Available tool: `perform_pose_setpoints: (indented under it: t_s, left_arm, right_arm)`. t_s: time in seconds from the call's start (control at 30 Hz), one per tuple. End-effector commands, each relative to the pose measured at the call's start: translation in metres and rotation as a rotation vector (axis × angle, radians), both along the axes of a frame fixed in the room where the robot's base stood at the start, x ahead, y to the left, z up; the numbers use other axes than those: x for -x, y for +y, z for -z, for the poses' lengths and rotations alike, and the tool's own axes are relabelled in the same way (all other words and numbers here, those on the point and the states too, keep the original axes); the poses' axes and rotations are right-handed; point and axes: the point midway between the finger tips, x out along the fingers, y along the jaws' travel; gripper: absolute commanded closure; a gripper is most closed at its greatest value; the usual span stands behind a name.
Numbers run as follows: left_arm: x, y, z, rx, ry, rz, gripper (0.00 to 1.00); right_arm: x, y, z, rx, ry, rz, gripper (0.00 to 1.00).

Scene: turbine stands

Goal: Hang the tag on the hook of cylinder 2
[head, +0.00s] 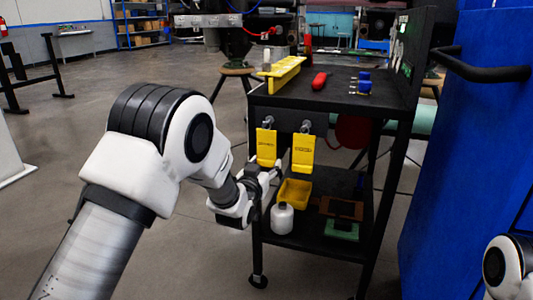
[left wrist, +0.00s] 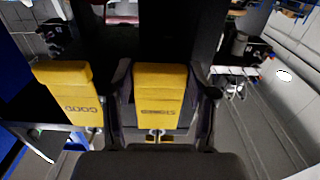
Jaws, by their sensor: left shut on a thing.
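Two yellow tags hang side by side from hooks at the front of the black cart, under its top. In the head view, my left gripper (head: 266,172) is at the lower end of the left yellow tag (head: 266,146). In the left wrist view, this tag (left wrist: 160,88) sits between the two dark fingers, which are shut on it. The right yellow tag (head: 303,153) hangs free beside it; it also shows in the left wrist view (left wrist: 66,88), with lettering upside down. I cannot make out a numbered cylinder. My right gripper is out of view.
The black cart (head: 330,98) carries a yellow tool (head: 281,72), a red-handled tool (head: 320,81) and blue items (head: 364,82) on top. Its lower shelf holds a yellow bin (head: 294,194) and a white bottle (head: 282,218). A blue panel (head: 470,150) stands at the right.

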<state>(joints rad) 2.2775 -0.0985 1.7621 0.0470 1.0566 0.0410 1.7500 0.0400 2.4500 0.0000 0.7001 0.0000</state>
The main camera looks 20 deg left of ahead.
Motion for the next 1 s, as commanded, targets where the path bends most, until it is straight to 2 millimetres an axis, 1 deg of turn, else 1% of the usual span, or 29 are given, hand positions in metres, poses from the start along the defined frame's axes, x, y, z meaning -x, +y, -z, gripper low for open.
perform_pose_setpoints:
  t_s: [1.0]
  left_arm:
    - [0.024, 0.001, 0.000, -0.001, 0.001, 0.000, 1.00]
  right_arm:
    - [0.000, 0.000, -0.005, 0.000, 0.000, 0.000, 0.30]
